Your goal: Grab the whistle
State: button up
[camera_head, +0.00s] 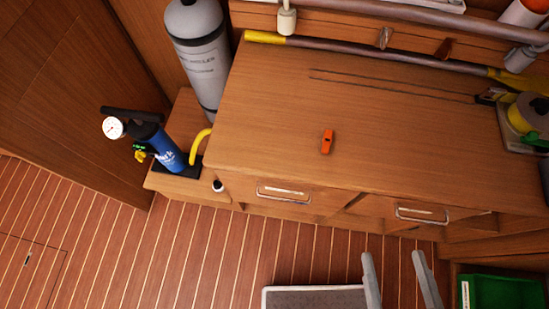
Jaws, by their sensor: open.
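An orange whistle (327,142) lies flat on the wooden cabinet top, near the middle and back from its front edge. Nothing touches it. My gripper (392,255) shows at the bottom of the view as two grey fingers spread apart. It is open, with nothing between the fingers. It is below and to the right of the whistle in the picture, in front of the cabinet and apart from it.
The cabinet top (265,120) is bare around the whistle. A yellow-ended pole (400,58) lies along its back. A grey cylinder (200,50) and a blue pump (160,143) stand left. A yellow roll (527,115) is at right, a green crate (505,293) below.

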aim_at(327, 137)
jog(key=k+u, duration=0.2)
jog(key=k+j, duration=0.1)
jog(key=j, duration=0.7)
jog(key=k+j, duration=0.15)
jog(key=j, duration=0.25)
